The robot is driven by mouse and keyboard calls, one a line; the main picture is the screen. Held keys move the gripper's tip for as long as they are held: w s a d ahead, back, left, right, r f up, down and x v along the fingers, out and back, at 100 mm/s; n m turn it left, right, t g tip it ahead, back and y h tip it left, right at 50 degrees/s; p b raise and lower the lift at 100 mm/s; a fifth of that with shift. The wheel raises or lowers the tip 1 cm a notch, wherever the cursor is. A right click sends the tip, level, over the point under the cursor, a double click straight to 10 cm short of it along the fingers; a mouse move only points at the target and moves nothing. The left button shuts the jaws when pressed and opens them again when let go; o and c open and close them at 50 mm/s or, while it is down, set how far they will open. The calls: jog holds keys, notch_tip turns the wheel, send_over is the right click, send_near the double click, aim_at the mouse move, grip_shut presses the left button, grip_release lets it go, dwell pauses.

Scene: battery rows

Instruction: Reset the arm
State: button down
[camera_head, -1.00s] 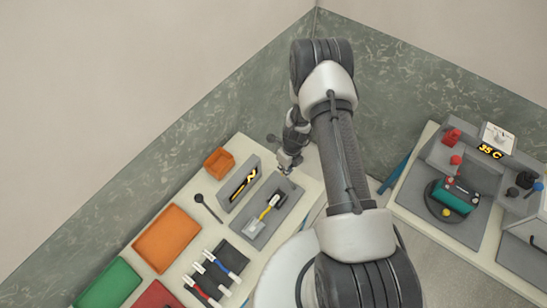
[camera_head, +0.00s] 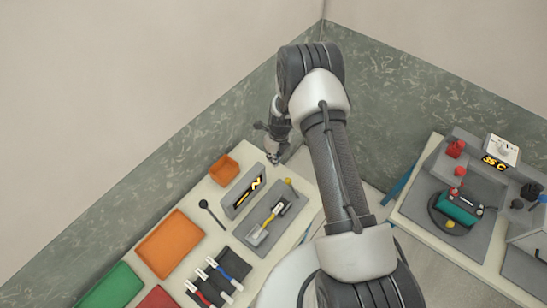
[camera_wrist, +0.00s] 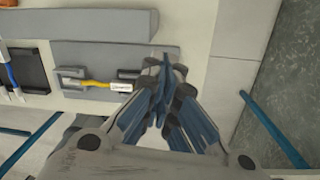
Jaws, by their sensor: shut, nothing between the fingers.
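That fixture also shows in the wrist view (camera_wrist: 80,104). A yellow-and-white tool (camera_head: 270,221) lies in the fixture. It shows in the wrist view (camera_wrist: 98,84) to the left of the fingers, apart from them.
A grey display block (camera_head: 238,203) stands beside the fixture. An orange bin (camera_head: 224,168), an orange tray (camera_head: 170,243) and a green tray (camera_head: 112,288) are on the same bench. A second bench at right holds a teal device (camera_head: 459,208). Walls meet behind my arm.

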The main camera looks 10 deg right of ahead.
notch_tip(320, 180, up, 11)
jog(key=n+t+b, duration=0.1)
jog(key=n+b, duration=0.5)
jog(key=s+r+n+t+b, duration=0.1)
jog(key=s+r+n+b, duration=0.55)
jog(key=r+n, duration=0.35)
jog(key=s+n+t+h+b, duration=0.1)
jog(key=s+n+b, duration=0.9)
jog(key=s, duration=1.4)
jog(key=n+t, duration=0.1)
jog(key=n, duration=0.3)
jog(key=shift+d+r+b, duration=0.15)
jog(key=shift+r+b, duration=0.1)
jog(key=shift+b, duration=0.05)
